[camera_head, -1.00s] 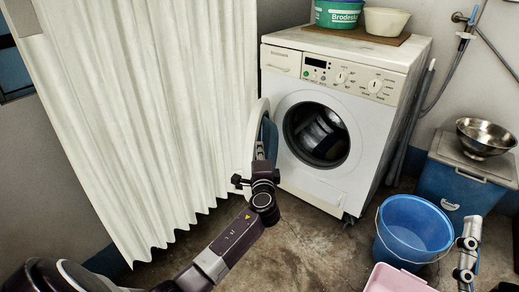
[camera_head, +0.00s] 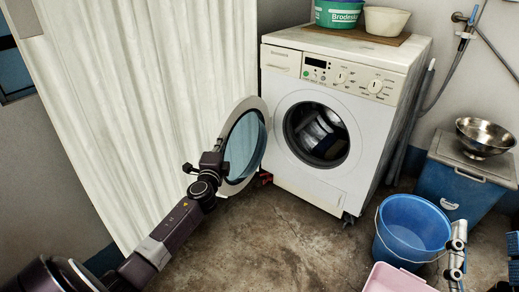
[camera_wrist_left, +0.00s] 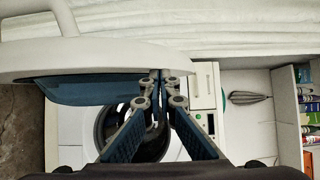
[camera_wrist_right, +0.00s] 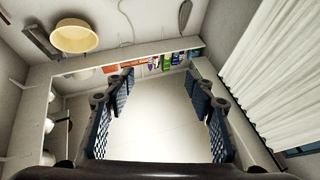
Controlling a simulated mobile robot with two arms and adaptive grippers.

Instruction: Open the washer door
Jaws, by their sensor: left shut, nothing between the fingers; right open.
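The washer (camera_head: 320,175) is white, with its dark round drum opening (camera_head: 316,135) uncovered. Its round door (camera_head: 243,148), a white ring with bluish glass, stands swung out to the left of the opening. In the left wrist view the door's white rim (camera_wrist_left: 90,58) and blue glass bulge lie close beside my left gripper (camera_wrist_left: 160,85). That gripper is shut with nothing in it; I cannot tell whether it touches the door. My right gripper (camera_wrist_right: 160,85) is open and empty, far from the washer at the lower right.
A white curtain (camera_head: 150,110) hangs left of the door. A blue bucket (camera_head: 412,230), a pink tub (camera_head: 395,279) and a blue cooler (camera_head: 455,190) with a metal bowl (camera_head: 484,136) stand at right. The floor in front of the washer is clear.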

